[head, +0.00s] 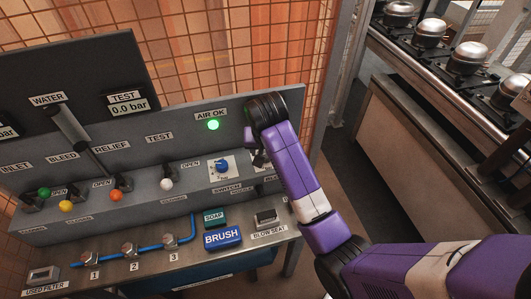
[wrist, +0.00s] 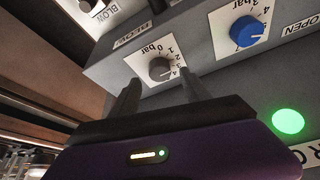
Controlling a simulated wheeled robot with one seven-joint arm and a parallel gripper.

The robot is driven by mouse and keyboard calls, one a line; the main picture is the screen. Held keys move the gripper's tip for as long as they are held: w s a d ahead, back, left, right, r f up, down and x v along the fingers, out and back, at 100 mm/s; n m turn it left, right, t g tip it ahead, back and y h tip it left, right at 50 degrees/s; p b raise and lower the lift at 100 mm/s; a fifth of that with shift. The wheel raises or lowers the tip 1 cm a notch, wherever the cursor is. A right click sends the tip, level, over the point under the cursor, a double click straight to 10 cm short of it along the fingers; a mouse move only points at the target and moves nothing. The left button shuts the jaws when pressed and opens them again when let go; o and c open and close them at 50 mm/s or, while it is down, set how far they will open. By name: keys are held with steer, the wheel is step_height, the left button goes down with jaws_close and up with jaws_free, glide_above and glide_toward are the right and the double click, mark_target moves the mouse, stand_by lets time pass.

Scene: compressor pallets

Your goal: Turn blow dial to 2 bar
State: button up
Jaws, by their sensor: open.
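The blow dial is a dark grey knob (wrist: 159,69) on a white scale plate marked from 0 bar, in the wrist view. A label reading BLOW is beside it on the panel's edge. A pale mark shows on the knob's right side, but I cannot tell which number it points at. My gripper (wrist: 160,92) is open, its two dark fingers apart, one toward each side of the knob. I see no clear contact.
A blue dial (wrist: 247,31) with its own bar scale sits beside the blow dial; it also shows in the head view (head: 222,166). A green AIR OK lamp (head: 213,125) is lit above. The blow seat (head: 266,218) and brush block (head: 222,238) lie on the bench below.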

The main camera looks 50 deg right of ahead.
steer(key=v, duration=0.5)
steer(key=shift+f, duration=0.1)
stand_by(0.4)
